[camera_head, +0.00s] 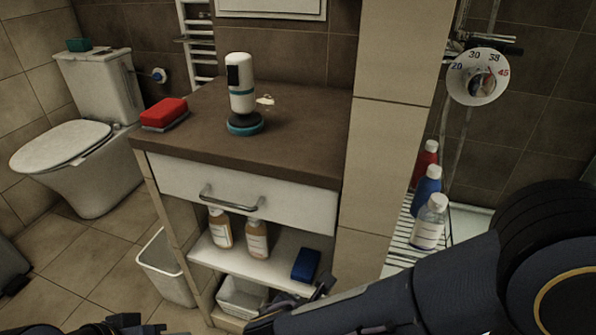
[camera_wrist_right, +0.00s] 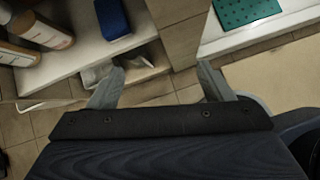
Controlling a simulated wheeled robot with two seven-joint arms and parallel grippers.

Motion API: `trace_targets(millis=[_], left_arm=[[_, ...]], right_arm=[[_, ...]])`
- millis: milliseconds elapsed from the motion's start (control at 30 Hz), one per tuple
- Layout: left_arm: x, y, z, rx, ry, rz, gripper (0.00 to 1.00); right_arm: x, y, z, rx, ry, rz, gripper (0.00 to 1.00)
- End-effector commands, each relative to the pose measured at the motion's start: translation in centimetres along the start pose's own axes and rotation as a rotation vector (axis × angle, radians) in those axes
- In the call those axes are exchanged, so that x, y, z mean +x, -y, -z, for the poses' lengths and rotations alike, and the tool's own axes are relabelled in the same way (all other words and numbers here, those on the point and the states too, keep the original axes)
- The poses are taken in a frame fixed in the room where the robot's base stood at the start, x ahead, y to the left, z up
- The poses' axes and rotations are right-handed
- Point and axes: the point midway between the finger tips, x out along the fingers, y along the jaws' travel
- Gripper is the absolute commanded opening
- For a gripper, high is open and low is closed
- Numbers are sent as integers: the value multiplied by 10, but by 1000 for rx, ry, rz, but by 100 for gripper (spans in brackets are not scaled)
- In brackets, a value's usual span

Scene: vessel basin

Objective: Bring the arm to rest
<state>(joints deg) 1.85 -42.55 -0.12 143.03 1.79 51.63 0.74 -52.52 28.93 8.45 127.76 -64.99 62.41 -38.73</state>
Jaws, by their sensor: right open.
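My right arm (camera_head: 430,290) comes in from the right in the head view and reaches to the bottom middle. Its gripper (camera_head: 298,303) is low in front of the cabinet's lower shelf, partly cut by the frame edge. In the right wrist view the right gripper (camera_wrist_right: 160,72) has its two grey fingers spread apart with nothing between them. The floor tiles and cabinet side show past the fingers. A small part of my left gripper (camera_head: 125,325) shows at the bottom left edge; its fingers cannot be made out.
The wooden cabinet (camera_head: 300,148) stands close ahead, with a drawer handle (camera_head: 233,201) and lower shelf (camera_head: 225,258). A blue sponge (camera_head: 306,264) and bottles (camera_head: 257,238) sit there. More bottles (camera_head: 430,222) stand on a wire rack beside my right arm. A bin (camera_head: 165,265) stands left.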

Motion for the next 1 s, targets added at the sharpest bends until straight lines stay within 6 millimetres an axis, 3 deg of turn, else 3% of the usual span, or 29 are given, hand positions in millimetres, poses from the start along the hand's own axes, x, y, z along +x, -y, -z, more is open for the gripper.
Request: trace_targets(millis=[167,367,633,800,1000], left_arm=[[0,0,0,0,0,0,36],[0,0,0,0,0,0,36],[0,0,0,0,0,0,36],[0,0,0,0,0,0,36],[0,0,0,0,0,0,36]], right_arm=[[3,29,-23,244,-68,79,73],[3,76,-47,654,-177,199,73],[-17,156,-63,1602,-398,420,73],[-34,176,-66,2100,-518,485,73],[-50,186,-72,2512,-633,497,73]])
